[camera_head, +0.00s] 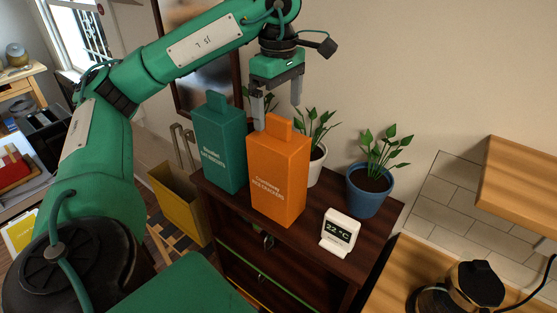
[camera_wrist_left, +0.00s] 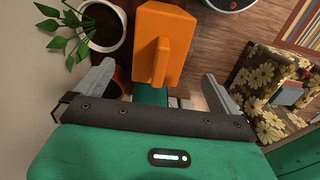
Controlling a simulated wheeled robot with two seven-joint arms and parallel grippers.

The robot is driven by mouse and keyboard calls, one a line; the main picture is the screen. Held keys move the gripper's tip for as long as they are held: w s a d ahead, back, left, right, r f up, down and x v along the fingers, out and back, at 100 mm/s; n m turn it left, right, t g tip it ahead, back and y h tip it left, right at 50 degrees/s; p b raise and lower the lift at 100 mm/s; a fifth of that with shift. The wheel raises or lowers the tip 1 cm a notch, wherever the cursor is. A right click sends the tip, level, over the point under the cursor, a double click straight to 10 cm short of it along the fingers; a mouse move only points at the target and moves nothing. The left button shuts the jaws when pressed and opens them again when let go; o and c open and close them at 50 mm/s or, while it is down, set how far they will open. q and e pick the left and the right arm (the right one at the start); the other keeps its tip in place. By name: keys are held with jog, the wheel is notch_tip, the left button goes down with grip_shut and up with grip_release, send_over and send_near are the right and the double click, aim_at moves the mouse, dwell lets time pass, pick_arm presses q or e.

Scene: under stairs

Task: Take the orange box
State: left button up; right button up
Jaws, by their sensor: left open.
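The orange box (camera_head: 278,180) stands upright on top of a dark wooden cabinet, with a narrow tab on its top. My left gripper (camera_head: 277,112) is open and empty above the box, its fingers pointing down near the tab. In the left wrist view the orange box (camera_wrist_left: 166,45) shows beyond and between the two open fingers, with its tab toward the camera. No finger clearly touches it. My right gripper is not in view.
A green box (camera_head: 219,145) stands close to the left of the orange one. A white thermometer display (camera_head: 339,233) and a blue pot (camera_head: 369,192) with a plant are to the right. A white potted plant (camera_head: 317,165) stands behind. The wall is close behind the cabinet (camera_head: 360,262).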

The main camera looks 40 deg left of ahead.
aim_at(279, 117)
pick_arm(q)
jog(key=shift+f+b, duration=0.45)
jog(key=shift+f, duration=1.05)
notch_tip(279, 117, down, 3)
jog(key=shift+r+p, duration=0.15)
jog(key=shift+p, duration=0.35)
jog(key=shift+f, duration=0.4)
jog(key=c, duration=1.6)
jog(key=shift+o, duration=0.2)
jog(key=shift+r, duration=0.1)
